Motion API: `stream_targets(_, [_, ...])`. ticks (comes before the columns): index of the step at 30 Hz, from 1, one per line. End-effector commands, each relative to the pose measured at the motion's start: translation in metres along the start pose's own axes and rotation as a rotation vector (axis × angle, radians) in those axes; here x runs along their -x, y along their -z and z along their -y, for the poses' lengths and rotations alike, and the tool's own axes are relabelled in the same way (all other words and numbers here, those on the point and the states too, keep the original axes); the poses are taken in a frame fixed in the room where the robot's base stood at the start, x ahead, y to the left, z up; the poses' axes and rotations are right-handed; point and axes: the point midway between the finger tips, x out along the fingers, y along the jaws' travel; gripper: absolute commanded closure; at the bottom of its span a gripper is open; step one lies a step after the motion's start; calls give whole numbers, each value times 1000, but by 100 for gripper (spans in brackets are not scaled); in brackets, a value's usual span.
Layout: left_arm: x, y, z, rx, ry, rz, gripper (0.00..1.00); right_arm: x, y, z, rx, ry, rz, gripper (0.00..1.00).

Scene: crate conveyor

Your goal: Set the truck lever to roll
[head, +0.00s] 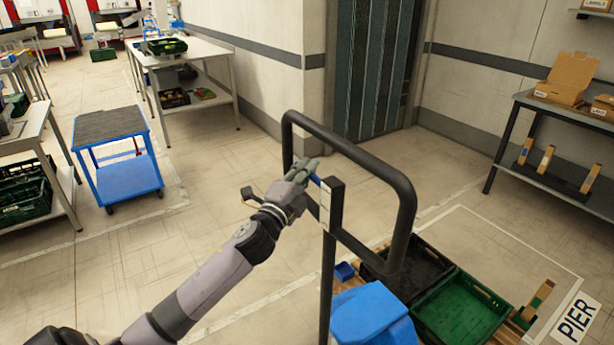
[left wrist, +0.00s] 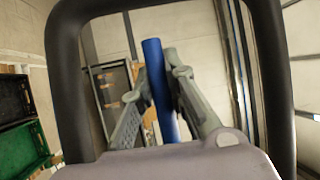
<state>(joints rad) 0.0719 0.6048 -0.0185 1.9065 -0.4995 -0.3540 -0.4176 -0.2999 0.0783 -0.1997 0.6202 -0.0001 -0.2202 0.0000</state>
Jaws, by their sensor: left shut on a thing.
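The truck's black push handle (head: 408,205) stands in front of me in the head view. It also frames the left wrist view (left wrist: 70,90). The truck's blue lever (left wrist: 154,62) is a short rod beside the handle's upright post; only a little of it shows in the head view (head: 316,180). My left gripper (head: 309,170) is at the post, shut on the lever. In the left wrist view its two fingers (left wrist: 158,85) lie on either side of the rod. The lever's markings cannot be read. My right gripper is not in view.
Black (head: 425,258) and green (head: 463,310) crates and a blue object (head: 368,315) lie low behind the handle, above a wooden pallet. A blue cart (head: 118,155) stands at the left. A shelf table (head: 560,150) stands at the right. The floor between is clear.

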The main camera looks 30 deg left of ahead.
Motion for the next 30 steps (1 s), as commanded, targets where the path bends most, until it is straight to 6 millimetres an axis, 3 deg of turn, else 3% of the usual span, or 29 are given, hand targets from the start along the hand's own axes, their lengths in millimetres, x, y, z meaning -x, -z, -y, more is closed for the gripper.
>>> stream_targets(10, [0,0,0,3,-1,0,66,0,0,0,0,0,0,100])
stream_targets(20, [1,0,-1,4,-2,0,65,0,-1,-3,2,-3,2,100])
stream_targets(26, [21,0,-2,5,-5,0,65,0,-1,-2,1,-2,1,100])
stream_targets(30, [49,0,-2,6,-5,1,65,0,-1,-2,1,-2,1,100])
